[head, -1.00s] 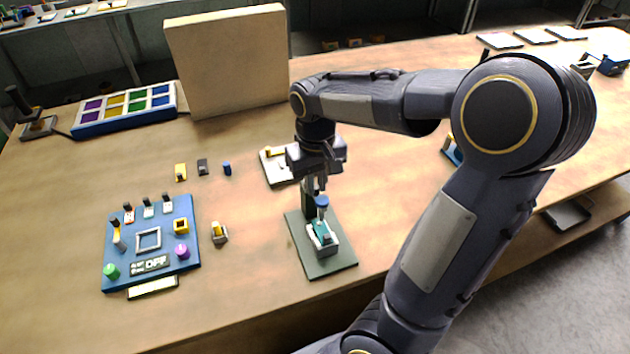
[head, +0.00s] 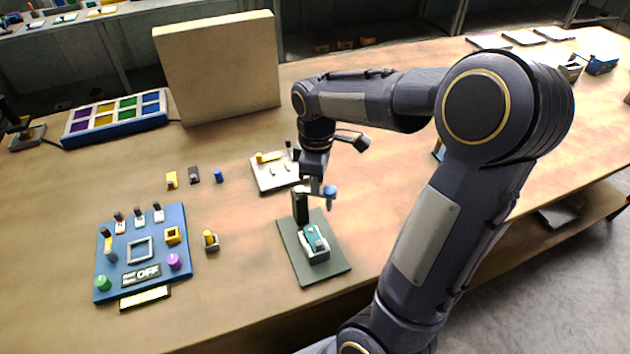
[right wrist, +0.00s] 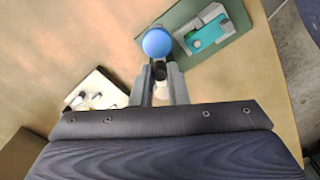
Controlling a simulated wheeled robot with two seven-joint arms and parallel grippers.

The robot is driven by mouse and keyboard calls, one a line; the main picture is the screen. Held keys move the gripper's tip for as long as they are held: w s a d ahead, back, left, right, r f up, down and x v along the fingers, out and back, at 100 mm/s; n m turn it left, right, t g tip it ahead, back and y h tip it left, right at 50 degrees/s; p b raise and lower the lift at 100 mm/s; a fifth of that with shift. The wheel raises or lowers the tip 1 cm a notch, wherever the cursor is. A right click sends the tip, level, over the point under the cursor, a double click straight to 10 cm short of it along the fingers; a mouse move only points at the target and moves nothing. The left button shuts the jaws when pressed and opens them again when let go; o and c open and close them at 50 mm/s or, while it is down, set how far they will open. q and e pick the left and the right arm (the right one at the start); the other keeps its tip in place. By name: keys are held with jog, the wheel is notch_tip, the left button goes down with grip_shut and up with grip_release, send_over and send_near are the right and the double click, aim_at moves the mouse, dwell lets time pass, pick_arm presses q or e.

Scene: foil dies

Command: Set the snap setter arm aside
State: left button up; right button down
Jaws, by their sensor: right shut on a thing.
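The snap setter has a dark green base plate (head: 327,268) and an upright dark post (head: 300,206). A pale nest (head: 314,254) on the plate holds a teal piece (head: 316,238). My right gripper (head: 314,184) is shut on the setter arm, a short bar with a blue knob (head: 330,192). The arm is up near the post's top, with its knob to the right; I cannot tell whether they touch. In the right wrist view the blue knob (right wrist: 157,43) shows beyond the fingertips, left of the nest. My left gripper is out of view.
A white tray (head: 275,180) with small parts lies behind the setter. A blue control board (head: 140,272) is at the left, with small loose blocks near it. A tall beige panel (head: 220,70) and a bin of coloured compartments (head: 118,115) stand behind.

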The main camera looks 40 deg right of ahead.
jog(key=shift+w+d+n+p, duration=0.15)
jog(key=shift+w+d+n, duration=0.15)
jog(key=shift+n, duration=0.85)
jog(key=shift+w+d+n+p, duration=0.15)
jog(key=shift+w+n, duration=0.2)
jog(key=shift+n, duration=0.75)
jog(key=shift+w+d+n+p, duration=0.1)
jog(key=shift+w+d+n, duration=0.2)
jog(key=shift+n, duration=0.85)
jog(key=shift+w+r, duration=0.1)
jog(key=c, duration=1.4)
grip_release()
notch_tip(320, 180, up, 8)
jog(key=shift+a, duration=0.15)
